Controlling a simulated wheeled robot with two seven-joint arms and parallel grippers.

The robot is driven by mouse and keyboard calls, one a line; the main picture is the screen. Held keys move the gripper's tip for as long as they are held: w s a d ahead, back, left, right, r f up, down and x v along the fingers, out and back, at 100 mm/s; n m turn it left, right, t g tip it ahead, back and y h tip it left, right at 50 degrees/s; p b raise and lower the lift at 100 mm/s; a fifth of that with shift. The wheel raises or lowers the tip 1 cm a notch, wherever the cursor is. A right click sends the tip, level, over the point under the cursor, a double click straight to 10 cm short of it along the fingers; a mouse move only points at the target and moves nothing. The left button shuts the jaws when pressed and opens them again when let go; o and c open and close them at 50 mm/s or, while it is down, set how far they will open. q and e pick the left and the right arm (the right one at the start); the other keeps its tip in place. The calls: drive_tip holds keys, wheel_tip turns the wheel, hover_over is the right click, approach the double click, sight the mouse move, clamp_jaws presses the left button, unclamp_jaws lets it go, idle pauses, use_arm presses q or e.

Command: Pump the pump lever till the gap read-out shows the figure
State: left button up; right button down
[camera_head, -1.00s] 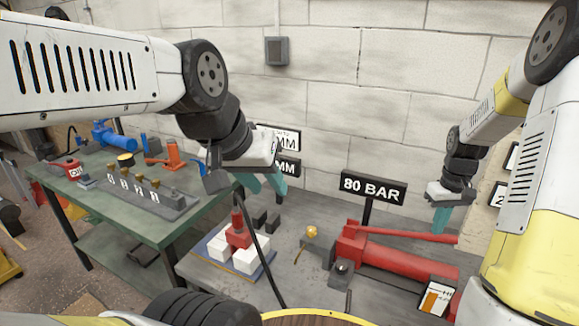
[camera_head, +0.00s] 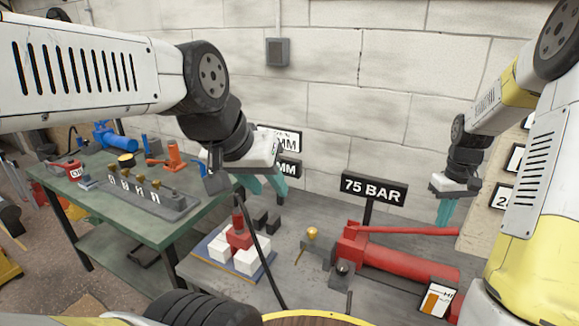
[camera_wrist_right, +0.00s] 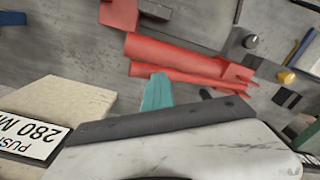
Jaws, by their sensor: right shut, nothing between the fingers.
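The pump lever (camera_head: 405,231) is a long red bar running right from the red pump (camera_head: 405,262), nearly level above its cylinder. My right gripper (camera_head: 446,212) is shut and empty, pointing down at the lever's right end. In the right wrist view its teal fingertips (camera_wrist_right: 158,90) are close by the lever (camera_wrist_right: 195,84); I cannot tell if they touch. The pressure sign (camera_head: 374,188) reads 75 BAR. Two signs ending in MM, one the lower sign (camera_head: 288,168), are partly hidden behind my left gripper (camera_head: 264,186), which is open and empty; their figures are hidden.
A red jack with white blocks (camera_head: 247,261) stands on a blue-edged plate, with a black hose beside it. A green table (camera_head: 150,222) with tools is at the left. A board in the right wrist view (camera_wrist_right: 38,138) reads PUSH and 280 M, cut off.

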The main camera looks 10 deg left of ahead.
idle(1.9)
drive_tip(key=shift+f, duration=0.1)
idle(0.7)
idle(1.6)
drive_tip(key=shift+d, duration=0.1)
idle(0.7)
wheel_tip(320, 180, down, 8)
drive_tip(key=shift+r, duration=4.1)
drive_tip(key=shift+f, duration=0.1)
